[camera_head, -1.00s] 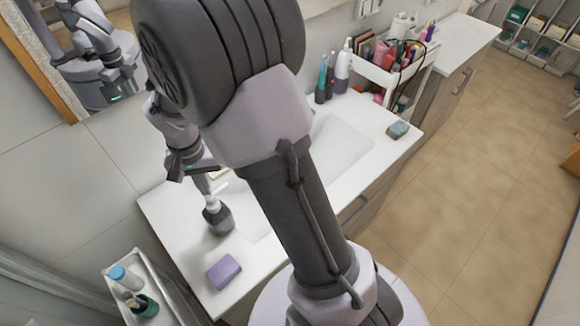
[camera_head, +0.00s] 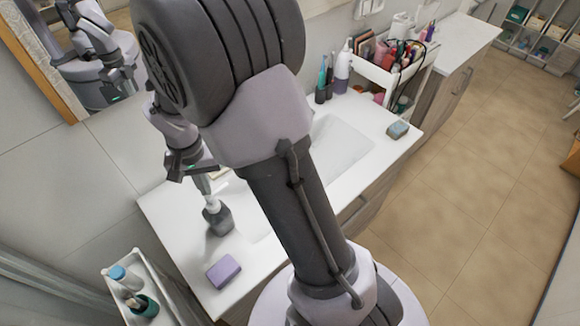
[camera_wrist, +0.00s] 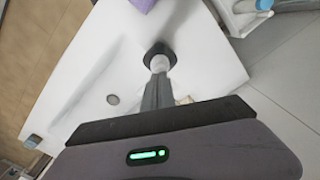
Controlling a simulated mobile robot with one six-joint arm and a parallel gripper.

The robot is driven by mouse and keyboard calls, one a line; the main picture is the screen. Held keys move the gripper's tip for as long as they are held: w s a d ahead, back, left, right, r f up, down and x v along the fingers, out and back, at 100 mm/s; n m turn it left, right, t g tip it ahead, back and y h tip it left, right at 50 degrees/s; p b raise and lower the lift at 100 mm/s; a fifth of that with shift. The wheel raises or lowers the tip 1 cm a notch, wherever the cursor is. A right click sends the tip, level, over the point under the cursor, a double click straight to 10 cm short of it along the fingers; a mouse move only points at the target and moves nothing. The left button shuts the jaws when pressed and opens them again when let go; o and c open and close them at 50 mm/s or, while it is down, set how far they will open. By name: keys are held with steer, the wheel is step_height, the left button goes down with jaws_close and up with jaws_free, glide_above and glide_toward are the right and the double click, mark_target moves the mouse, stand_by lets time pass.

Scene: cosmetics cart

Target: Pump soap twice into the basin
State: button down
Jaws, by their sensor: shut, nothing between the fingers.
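The soap dispenser is a dark grey bottle (camera_head: 219,220) with a white pump top, standing upright on the white counter to the left of the basin. It also shows in the wrist view (camera_wrist: 158,48), just beyond my fingertips. My gripper (camera_head: 204,187) is shut and empty, pointing down right above the pump head. In the wrist view my closed fingers (camera_wrist: 157,88) overlap the white pump; I cannot tell whether they touch it. The white basin (camera_head: 342,146) is partly hidden by my arm in the head view. Its round drain (camera_wrist: 112,99) shows in the wrist view.
A purple soap block (camera_head: 223,271) lies on the counter near the dispenser. A blue-grey sponge (camera_head: 398,130) sits at the right edge. Several bottles (camera_head: 342,70) stand behind the basin. A white cart (camera_head: 140,280) is at the lower left; another stands at the back right.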

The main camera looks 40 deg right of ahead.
steer(key=shift+f+b, duration=1.2)
steer(key=shift+f, duration=0.2)
steer(key=shift+r, duration=0.1)
steer(key=shift+r+p, duration=1.1)
steer(key=shift+r, duration=0.2)
steer(key=shift+f, duration=0.15)
steer(key=shift+f+b, duration=1.35)
steer(key=shift+r, duration=0.1)
steer(key=shift+r+p, duration=1.2)
steer(key=shift+r, duration=0.2)
